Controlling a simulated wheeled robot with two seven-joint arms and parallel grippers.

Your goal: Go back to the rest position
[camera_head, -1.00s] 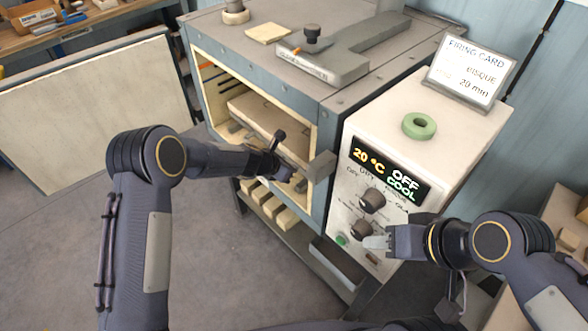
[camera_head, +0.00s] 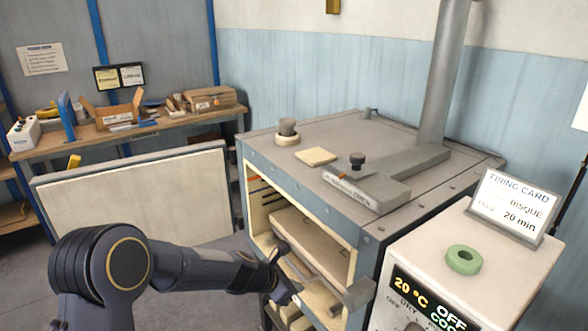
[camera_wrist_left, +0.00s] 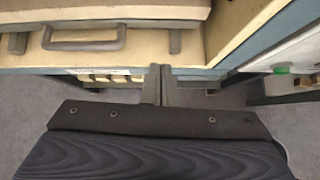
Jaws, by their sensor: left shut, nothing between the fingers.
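My left gripper (camera_head: 284,290) is in front of the open mouth of the plate dryer (camera_head: 310,150), low in the head view. In the left wrist view its two fingers (camera_wrist_left: 160,84) are together with nothing between them. They are below a pale board with a grey handle (camera_wrist_left: 85,42) and appear apart from it. A pale slab (camera_head: 310,245) lies inside the dryer chamber. My right gripper is outside the head view.
The dryer's large pale door (camera_head: 140,200) stands open at the left. The control box (camera_head: 470,235) at right reads 20 °C, OFF, and carries a green ring (camera_head: 464,260) and a firing card (camera_head: 514,207). A workbench (camera_head: 120,135) stands behind.

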